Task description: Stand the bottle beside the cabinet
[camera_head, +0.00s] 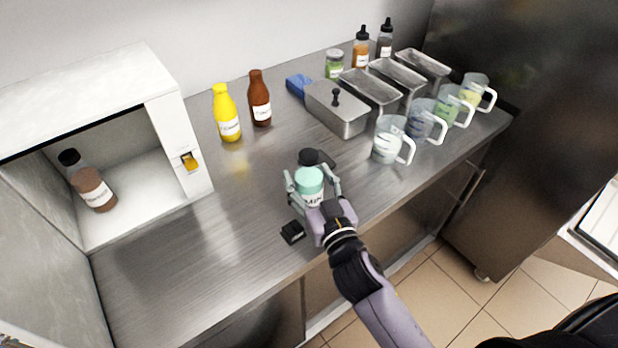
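A teal bottle (309,185) with a black cap and a pale label stands upright on the steel counter. My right gripper (313,178) reaches it from the front, one finger on each side of it. The fingers look spread, with small gaps to the bottle; contact is hard to judge. The white cabinet (185,135) stands at the left with its front open and a yellow latch on its right post. A brown bottle (93,189) with a black cap leans inside it. My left gripper is out of view.
A yellow bottle (226,115) and a brown-red bottle (260,100) stand right of the cabinet. Steel pans (336,108), clear jugs (388,140) and a blue block (299,85) are farther right. A small black block (292,232) lies near the gripper. The counter (190,250) before the cabinet is clear.

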